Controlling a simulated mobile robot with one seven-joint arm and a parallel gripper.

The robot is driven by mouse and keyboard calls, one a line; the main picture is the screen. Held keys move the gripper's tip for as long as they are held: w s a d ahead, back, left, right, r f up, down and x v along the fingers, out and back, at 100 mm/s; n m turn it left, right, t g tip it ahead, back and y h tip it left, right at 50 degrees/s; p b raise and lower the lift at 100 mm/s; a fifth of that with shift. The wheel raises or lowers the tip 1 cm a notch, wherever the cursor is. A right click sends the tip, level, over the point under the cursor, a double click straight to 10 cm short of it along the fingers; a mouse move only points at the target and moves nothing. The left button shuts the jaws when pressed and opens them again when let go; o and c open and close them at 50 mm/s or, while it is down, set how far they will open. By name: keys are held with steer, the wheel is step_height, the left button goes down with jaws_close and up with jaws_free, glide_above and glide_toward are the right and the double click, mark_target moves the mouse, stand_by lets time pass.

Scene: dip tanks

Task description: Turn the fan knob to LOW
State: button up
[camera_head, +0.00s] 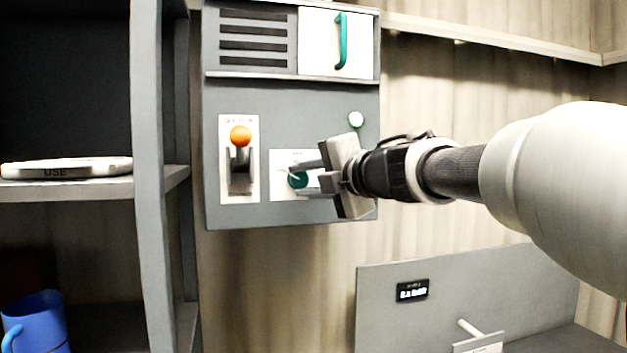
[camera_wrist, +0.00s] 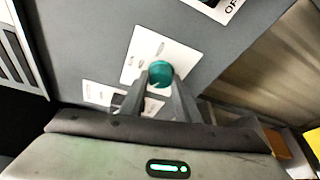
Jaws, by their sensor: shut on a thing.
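The fan knob (camera_head: 298,180) is a small green-teal knob on a white label plate, low on the grey wall panel (camera_head: 225,100). In the wrist view the knob (camera_wrist: 160,72) sits between my two fingertips, and the white plate (camera_wrist: 150,48) shows around it with small lettering I cannot read. My gripper (camera_head: 312,172) reaches in from the right and is shut on the knob. The fingers hide part of the plate, and I cannot tell which setting the knob points to.
Left of the knob is a lever with an orange ball (camera_head: 240,136). A shelf (camera_head: 150,180) stands left, with a blue mug (camera_head: 36,322). A grey unit (camera_head: 460,285) stands lower right.

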steer(key=o, duration=1)
steer(key=shift+o, duration=0.2)
steer(key=b+v, duration=0.1)
steer(key=v, duration=1.6)
steer(key=shift+s, duration=0.2)
steer(key=shift+r, duration=0.1)
